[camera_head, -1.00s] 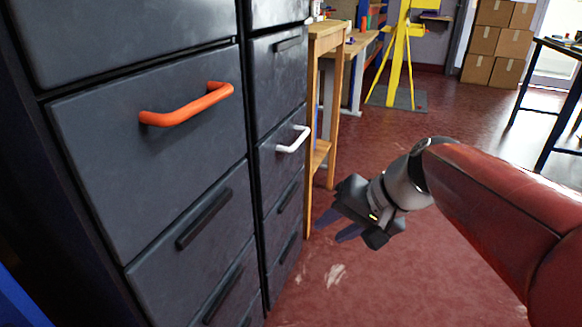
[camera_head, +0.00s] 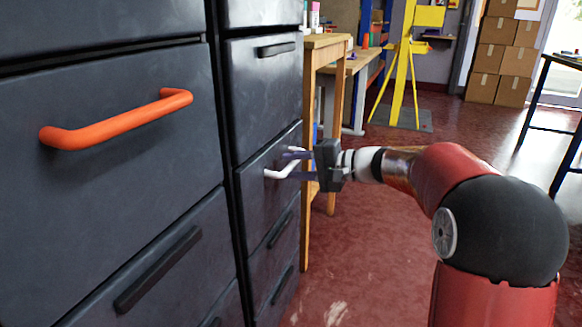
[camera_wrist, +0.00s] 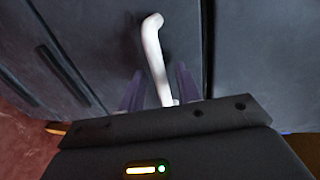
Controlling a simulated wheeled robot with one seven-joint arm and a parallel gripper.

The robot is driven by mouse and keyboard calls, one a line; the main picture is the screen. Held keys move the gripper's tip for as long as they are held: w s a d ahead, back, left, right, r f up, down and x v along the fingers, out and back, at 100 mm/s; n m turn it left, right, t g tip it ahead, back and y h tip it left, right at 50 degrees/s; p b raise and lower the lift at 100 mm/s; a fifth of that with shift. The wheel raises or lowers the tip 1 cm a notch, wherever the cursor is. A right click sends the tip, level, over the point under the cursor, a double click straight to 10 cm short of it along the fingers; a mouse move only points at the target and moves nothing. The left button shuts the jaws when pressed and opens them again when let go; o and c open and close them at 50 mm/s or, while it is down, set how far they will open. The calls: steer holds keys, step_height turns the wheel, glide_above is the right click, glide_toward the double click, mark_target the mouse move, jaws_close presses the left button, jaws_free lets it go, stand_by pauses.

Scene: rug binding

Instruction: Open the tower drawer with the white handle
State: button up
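The white handle (camera_head: 283,170) is on a dark grey drawer (camera_head: 257,190) of the narrow tower, to the right of the wider cabinet. The drawer front looks flush with its neighbours. My gripper (camera_head: 292,165) is at the handle, its dark fingers pointing toward the drawer front. In the wrist view, the white handle (camera_wrist: 155,60) runs down between the two purple-grey fingers (camera_wrist: 158,92). The fingers are apart, one on each side of the handle, with a gap visible.
The left cabinet has a drawer with an orange handle (camera_head: 118,119). Black handles mark other drawers. A wooden table (camera_head: 328,42) stands just behind the tower. A yellow stand (camera_head: 404,70) and cardboard boxes (camera_head: 503,55) are farther back. The red floor (camera_head: 375,260) in front is open.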

steer(key=shift+x, duration=0.75)
jaws_close()
steer(key=shift+d, duration=0.1)
